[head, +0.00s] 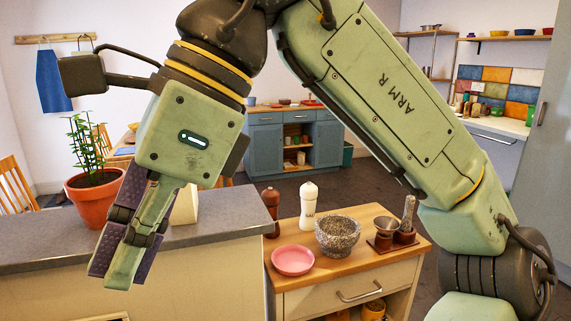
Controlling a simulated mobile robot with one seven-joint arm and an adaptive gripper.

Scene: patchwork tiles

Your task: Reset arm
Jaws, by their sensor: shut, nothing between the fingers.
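My gripper (118,276) hangs at the left of the head view, pointing down and slightly left. Its fingers are shut with nothing between them. It shows in front of the grey counter, with the potted plant to its left. My arm is bent: it rises from the lower right to the top of the view, then drops to the gripper. The fingers appear clear of any object.
A potted plant (97,199) stands on the grey counter (225,220). A wooden-topped cabinet (345,267) holds a pink plate (293,260), a stone mortar (338,237), a white mill (308,207) and a red-brown mill (271,209). Open floor lies behind it.

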